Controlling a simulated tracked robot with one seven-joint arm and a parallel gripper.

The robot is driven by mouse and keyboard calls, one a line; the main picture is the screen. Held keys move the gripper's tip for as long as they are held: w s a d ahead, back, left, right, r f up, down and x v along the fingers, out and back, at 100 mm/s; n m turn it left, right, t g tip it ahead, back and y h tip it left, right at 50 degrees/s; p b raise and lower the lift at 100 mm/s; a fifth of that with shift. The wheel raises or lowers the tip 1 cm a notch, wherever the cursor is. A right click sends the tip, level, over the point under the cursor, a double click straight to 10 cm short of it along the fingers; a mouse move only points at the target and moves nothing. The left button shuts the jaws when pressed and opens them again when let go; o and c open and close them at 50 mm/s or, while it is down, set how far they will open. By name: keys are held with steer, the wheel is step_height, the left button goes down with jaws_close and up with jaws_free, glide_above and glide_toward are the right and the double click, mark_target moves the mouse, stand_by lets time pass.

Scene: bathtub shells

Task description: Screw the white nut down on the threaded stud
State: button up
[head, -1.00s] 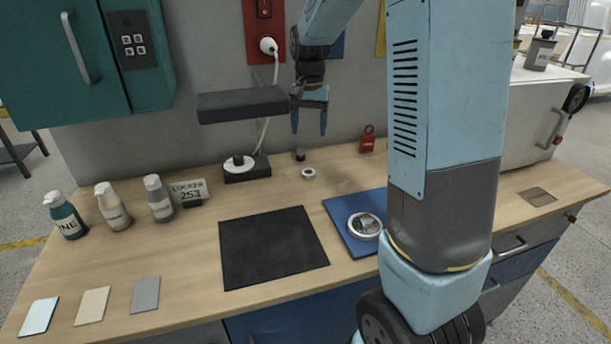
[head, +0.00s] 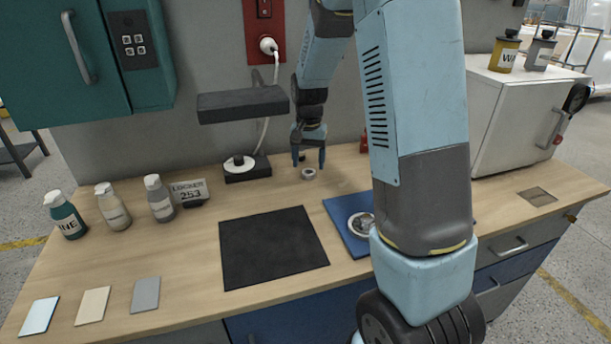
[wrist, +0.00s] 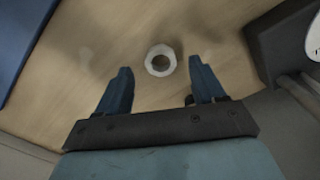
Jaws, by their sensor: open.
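The white nut (head: 309,177) lies on the wooden bench as a small pale ring. A short dark cylinder stands just behind, mostly hidden by my gripper. A black block (head: 248,175) to the left carries a white disc (head: 232,164) with a dark upright post. I cannot tell which upright is the threaded stud.
A blue mat (head: 340,217) with a round metal item and a black mat (head: 272,248) lie in front.

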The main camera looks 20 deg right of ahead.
steer(key=shift+f, duration=1.65)
steer(key=shift+c, duration=0.5)
steer(key=c, duration=1)
